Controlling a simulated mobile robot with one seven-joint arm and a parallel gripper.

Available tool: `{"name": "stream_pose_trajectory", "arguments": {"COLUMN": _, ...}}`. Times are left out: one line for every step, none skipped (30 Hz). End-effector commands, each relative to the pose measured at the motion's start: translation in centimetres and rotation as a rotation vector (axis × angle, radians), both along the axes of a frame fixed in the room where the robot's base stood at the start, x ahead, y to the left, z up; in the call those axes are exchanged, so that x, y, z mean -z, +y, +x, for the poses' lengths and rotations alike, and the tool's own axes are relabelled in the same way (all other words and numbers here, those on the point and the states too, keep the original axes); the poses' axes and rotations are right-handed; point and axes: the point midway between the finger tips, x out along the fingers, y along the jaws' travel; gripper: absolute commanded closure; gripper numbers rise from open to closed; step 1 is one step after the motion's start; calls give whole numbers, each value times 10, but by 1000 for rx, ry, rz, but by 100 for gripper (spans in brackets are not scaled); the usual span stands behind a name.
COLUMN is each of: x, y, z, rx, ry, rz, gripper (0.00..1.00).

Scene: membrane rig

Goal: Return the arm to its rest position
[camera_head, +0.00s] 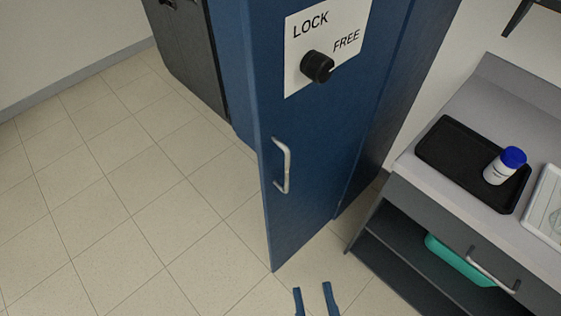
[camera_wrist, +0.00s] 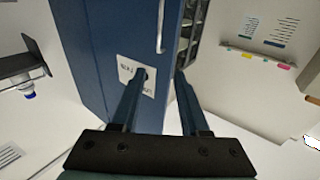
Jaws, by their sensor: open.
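My gripper (camera_head: 313,292) shows at the bottom edge of the head view, with only its two blue fingertips in sight. The fingers are apart and nothing is between them. In the wrist view my gripper (camera_wrist: 157,82) is also open and empty, with the blue cabinet beyond it. The rest of my arm is out of the head view. The gripper appears apart from the cabinet door (camera_head: 285,225).
The blue door has a silver handle (camera_head: 283,165) and a black knob (camera_head: 317,67) on a LOCK/FREE plate. A grey counter (camera_head: 455,195) at right bears a black tray (camera_head: 450,150) with a blue-capped bottle (camera_head: 504,166). A teal bin (camera_head: 455,262) sits below. Floor at left is clear.

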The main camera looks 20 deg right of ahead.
Motion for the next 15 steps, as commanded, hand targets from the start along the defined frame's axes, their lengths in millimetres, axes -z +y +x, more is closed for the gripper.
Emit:
{"name": "stream_pose_trajectory", "arguments": {"x": -9, "y": 1, "z": 17, "rx": 0, "ry": -28, "rz": 1, "gripper": 55}}
{"name": "stream_pose_trajectory", "arguments": {"x": -14, "y": 2, "z": 26, "rx": 0, "ry": -39, "rz": 1, "gripper": 55}}
{"name": "stream_pose_trajectory", "arguments": {"x": -20, "y": 2, "z": 38, "rx": 1, "ry": -55, "rz": 1, "gripper": 55}}
{"name": "stream_pose_trajectory", "arguments": {"x": -27, "y": 3, "z": 47, "rx": 1, "ry": -69, "rz": 2, "gripper": 55}}
{"name": "stream_pose_trajectory", "arguments": {"x": -33, "y": 4, "z": 57, "rx": 1, "ry": -83, "rz": 2, "gripper": 55}}
{"name": "stream_pose_trajectory", "arguments": {"x": -42, "y": 5, "z": 70, "rx": 1, "ry": -102, "rz": 2, "gripper": 55}}
{"name": "stream_pose_trajectory", "arguments": {"x": -50, "y": 6, "z": 80, "rx": 0, "ry": -117, "rz": 3, "gripper": 55}}
{"name": "stream_pose_trajectory", "arguments": {"x": -60, "y": 7, "z": 91, "rx": -1, "ry": -135, "rz": 3, "gripper": 55}}
{"name": "stream_pose_trajectory", "arguments": {"x": -73, "y": 9, "z": 106, "rx": -1, "ry": -159, "rz": 5, "gripper": 55}}
{"name": "stream_pose_trajectory", "arguments": {"x": -85, "y": 11, "z": 117, "rx": -2, "ry": -178, "rz": 5, "gripper": 55}}
{"name": "stream_pose_trajectory", "arguments": {"x": -98, "y": 12, "z": 128, "rx": -4, "ry": -199, "rz": 5, "gripper": 55}}
{"name": "stream_pose_trajectory", "arguments": {"x": -115, "y": 15, "z": 143, "rx": -6, "ry": -224, "rz": 5, "gripper": 55}}
{"name": "stream_pose_trajectory", "arguments": {"x": -130, "y": 17, "z": 153, "rx": -8, "ry": -246, "rz": 7, "gripper": 55}}
{"name": "stream_pose_trajectory", "arguments": {"x": -144, "y": 19, "z": 163, "rx": -11, "ry": -265, "rz": 7, "gripper": 55}}
{"name": "stream_pose_trajectory", "arguments": {"x": -164, "y": 22, "z": 174, "rx": -14, "ry": -293, "rz": 7, "gripper": 55}}
